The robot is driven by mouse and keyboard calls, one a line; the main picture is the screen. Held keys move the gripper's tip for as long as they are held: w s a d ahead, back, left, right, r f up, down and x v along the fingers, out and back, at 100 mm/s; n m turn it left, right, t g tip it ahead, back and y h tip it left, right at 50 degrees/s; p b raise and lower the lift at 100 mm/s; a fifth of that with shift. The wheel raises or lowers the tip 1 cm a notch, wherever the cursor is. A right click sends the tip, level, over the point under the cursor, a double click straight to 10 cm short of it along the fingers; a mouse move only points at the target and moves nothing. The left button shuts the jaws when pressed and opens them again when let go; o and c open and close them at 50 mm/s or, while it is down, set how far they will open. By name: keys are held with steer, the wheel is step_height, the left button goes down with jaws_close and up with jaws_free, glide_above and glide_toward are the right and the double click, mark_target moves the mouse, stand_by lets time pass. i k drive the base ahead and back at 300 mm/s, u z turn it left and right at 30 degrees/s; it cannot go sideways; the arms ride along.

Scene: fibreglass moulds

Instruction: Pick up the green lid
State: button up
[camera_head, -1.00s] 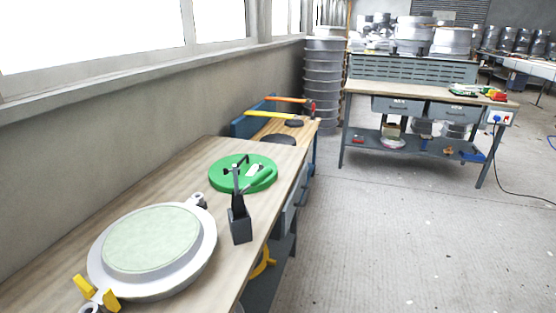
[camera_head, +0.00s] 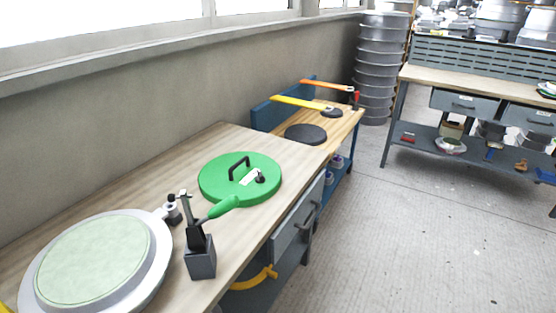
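The green lid (camera_head: 240,180) is a flat round disc lying on the wooden workbench (camera_head: 140,180), near its far right end. A black loop handle (camera_head: 239,166) stands up from its top, beside a small white label and a dark knob. My gripper is not in view.
A grey holder (camera_head: 201,264) with a black upright tool stands close in front of the lid. A round pale-green mould (camera_head: 92,258) with a grey rim lies at left. A lower bench (camera_head: 345,122) with yellow and orange tools lies beyond. Open floor (camera_head: 430,230) lies at right.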

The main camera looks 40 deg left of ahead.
mark_target(227, 175)
steer(key=z, duration=0.05)
steer(key=i, duration=2.1)
steer(key=u, duration=1.95)
steer(key=i, duration=0.15)
steer(key=u, duration=2.35)
steer(key=i, duration=0.7)
steer(key=u, duration=0.3)
